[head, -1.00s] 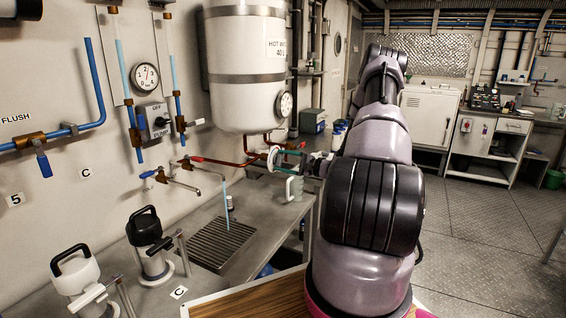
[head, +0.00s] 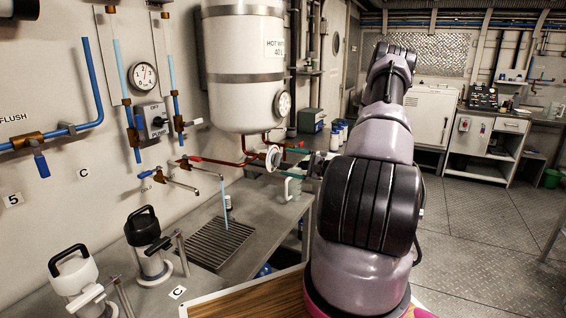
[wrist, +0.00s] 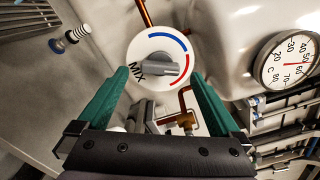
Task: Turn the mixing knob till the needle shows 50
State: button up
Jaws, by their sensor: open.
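The mixing knob (wrist: 157,68) is a grey bar handle on a round white dial marked MIX, with blue and red arcs. In the wrist view its bar lies roughly across the picture. The dial also shows in the head view (head: 272,158), below the hot-water tank. My gripper (wrist: 160,80) is open, its green fingers on either side of the dial's lower part, apart from the bar. In the head view my gripper (head: 291,161) is just right of the dial. The round gauge (wrist: 287,61) has a red needle pointing right, around 50 to 60; the exact reading is too small to tell.
The white tank (head: 246,70) hangs above the dial, with copper pipes close behind. A tap stream (head: 224,205) falls over the drain grate (head: 215,243). A pale mug (head: 292,187) stands below my gripper.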

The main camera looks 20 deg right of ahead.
jog(key=v, duration=0.7)
jog(key=shift+s, duration=0.1)
jog(key=s+a+r+n+g, duration=0.4)
jog(key=a+r+g, duration=0.1)
jog(key=a+r, duration=0.4)
jog(key=s+a+r+n+g, duration=0.4)
jog(key=a+r+g, duration=0.2)
jog(key=a+r, duration=0.35)
jog(key=s+a+r+n+t+h, duration=0.2)
jog(key=s+a+r+h, duration=0.1)
jog(key=s+r, duration=0.4)
jog(key=s+a+r+n+t+h, duration=0.1)
jog(key=s+r+h, duration=0.5)
jog(key=s, duration=0.7)
jog(key=shift+a+r+n+t, duration=0.4)
jog(key=shift+a+r+t, duration=0.15)
jog(key=shift+a, duration=0.6)
dwell(0.5)
